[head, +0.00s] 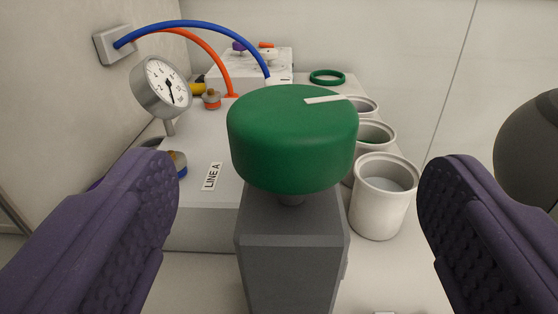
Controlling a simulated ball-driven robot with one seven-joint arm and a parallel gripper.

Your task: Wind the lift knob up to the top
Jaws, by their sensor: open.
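The large green knob (291,140) stands in the middle of the head view, with a white pointer line on its top reaching toward the right rim. It sits on a short stem above a grey post (290,250). My gripper (298,205) is open, with one purple ribbed finger at the left and one at the right. The knob lies between and beyond the fingers in the picture, with a clear gap on both sides. Neither finger visibly touches it. The lower end of the post is out of view.
A pressure gauge (161,87) and a block labelled LINE A (212,178) stand left of the knob. Blue (205,25) and orange (211,55) hoses run from a wall plate (114,44). Several white cups (379,205) line the right. A green ring (327,77) lies behind.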

